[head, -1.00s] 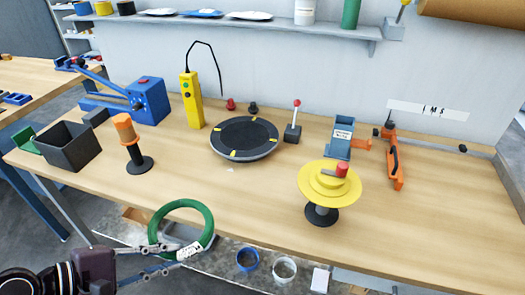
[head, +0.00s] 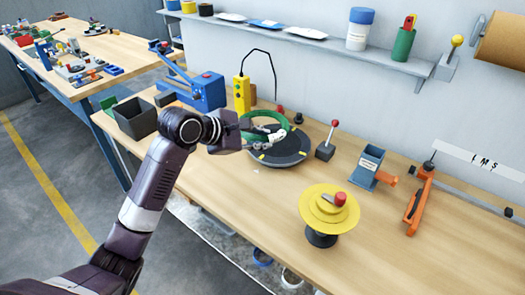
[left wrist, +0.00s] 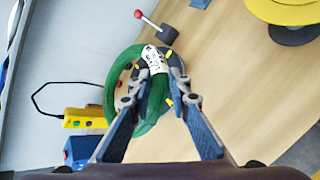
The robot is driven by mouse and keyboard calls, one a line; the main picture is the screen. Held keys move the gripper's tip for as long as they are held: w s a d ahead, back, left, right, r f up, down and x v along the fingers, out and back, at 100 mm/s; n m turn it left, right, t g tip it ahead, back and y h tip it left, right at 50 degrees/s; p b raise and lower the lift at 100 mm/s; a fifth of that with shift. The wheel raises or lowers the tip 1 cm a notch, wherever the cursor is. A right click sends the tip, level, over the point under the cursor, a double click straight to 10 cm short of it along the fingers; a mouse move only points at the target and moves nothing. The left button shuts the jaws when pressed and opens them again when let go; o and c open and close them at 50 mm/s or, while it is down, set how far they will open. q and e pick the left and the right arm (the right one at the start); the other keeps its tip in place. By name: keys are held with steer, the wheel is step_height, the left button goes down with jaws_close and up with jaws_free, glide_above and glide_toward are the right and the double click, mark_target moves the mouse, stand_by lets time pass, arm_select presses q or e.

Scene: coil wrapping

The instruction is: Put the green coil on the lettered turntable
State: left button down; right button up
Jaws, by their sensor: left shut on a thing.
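The green coil (head: 262,115) is a ring with a white printed label; it also shows in the left wrist view (left wrist: 152,108). My left gripper (head: 272,136) is shut on it, and its fingers (left wrist: 160,100) cover part of the ring. The round black turntable (head: 288,156) with yellow marks sits on the bench. The coil overlaps its back left part in the head view; I cannot tell whether they touch. I can read no letters on the turntable. My right gripper is not in view.
A yellow stepped stand (head: 328,212) with a red knob is at the front right. A yellow control box (head: 242,95) stands behind the coil. A grey red-knobbed lever (head: 326,148) is right of the turntable. The front middle of the bench is clear.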

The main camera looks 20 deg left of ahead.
arm_select(q)
steer(key=w+r+n+y, duration=0.1)
steer(key=w+r, duration=0.3)
steer(key=r, duration=0.1)
steer(key=shift+a+f+p, duration=0.15)
steer(key=shift+f+p, duration=1.3)
steer(key=shift+f, duration=8.15)
steer(key=c, duration=2.2)
jaws_free()
steer(key=shift+f, duration=0.1)
steer(key=o, duration=0.4)
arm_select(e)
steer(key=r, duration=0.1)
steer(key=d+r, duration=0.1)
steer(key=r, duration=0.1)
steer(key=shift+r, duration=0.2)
